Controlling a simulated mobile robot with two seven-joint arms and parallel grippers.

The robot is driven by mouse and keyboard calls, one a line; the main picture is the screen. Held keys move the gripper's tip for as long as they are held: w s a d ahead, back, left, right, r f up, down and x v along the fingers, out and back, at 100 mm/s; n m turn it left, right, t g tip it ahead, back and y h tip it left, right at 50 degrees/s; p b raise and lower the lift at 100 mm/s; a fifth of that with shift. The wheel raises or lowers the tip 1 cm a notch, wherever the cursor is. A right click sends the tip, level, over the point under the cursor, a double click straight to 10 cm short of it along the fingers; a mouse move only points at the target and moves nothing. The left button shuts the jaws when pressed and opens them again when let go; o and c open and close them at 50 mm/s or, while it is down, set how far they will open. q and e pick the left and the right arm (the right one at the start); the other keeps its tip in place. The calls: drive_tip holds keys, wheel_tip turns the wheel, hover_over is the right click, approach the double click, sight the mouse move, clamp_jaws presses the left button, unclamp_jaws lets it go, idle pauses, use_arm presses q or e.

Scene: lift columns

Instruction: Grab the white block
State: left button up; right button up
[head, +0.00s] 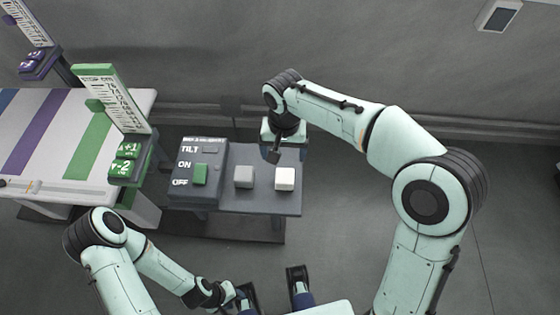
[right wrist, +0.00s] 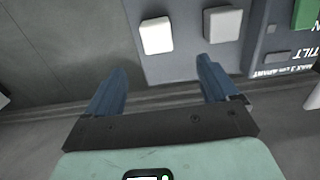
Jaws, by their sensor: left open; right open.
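The white block (head: 285,179) sits at the right end of a dark grey shelf (head: 262,204). In the right wrist view the white block (right wrist: 156,36) lies ahead of my right gripper (right wrist: 162,66), whose two blue fingers are spread and empty. The block is just beyond the fingertips and not between them. In the head view my right gripper (head: 275,153) is at the shelf's far edge, behind the blocks, its fingers partly hidden. My left gripper (head: 272,285) is low at the bottom edge, open and empty, away from the shelf.
A grey block (head: 243,176) sits left of the white one. Left of it is a control panel (head: 206,158) with a green switch (head: 200,174) and TILT, ON and OFF labels. A striped table (head: 62,189) with a green-marked column (head: 113,100) stands at left. Floor at right is clear.

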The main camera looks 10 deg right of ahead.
sight(285, 175)
wheel_tip(285, 175, down, 8)
drive_tip(key=shift+f+b, duration=0.1)
drive_tip(key=shift+b, duration=0.5)
drive_tip(key=f, duration=0.5)
drive_tip(key=shift+s+d+b, duration=0.15)
drive_tip(key=shift+d+b, duration=0.1)
drive_tip(key=shift+b, duration=0.05)
clamp_jaws()
